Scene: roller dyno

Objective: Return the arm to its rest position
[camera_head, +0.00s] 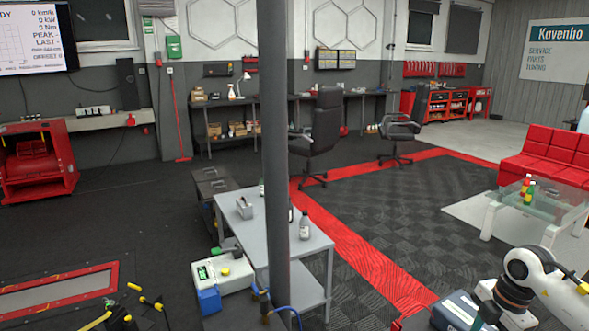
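Neither of my grippers can be made out in the head view. A white arm with black joint parts and small yellow marks (540,275) comes in at the lower right corner, bent. I cannot tell for sure whether it is mine. Its far end is hidden or cut off, and no gripper fingers show on it. No arm can be made out at the left edge. The task names no other object.
A dark grey post (274,150) stands close in front. Behind it is a grey table (270,236) with bottles. A white-and-blue device (222,275) stands lower left. A glass table (540,200) and red sofa (550,155) are right. Black checkered floor (400,215) is open between.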

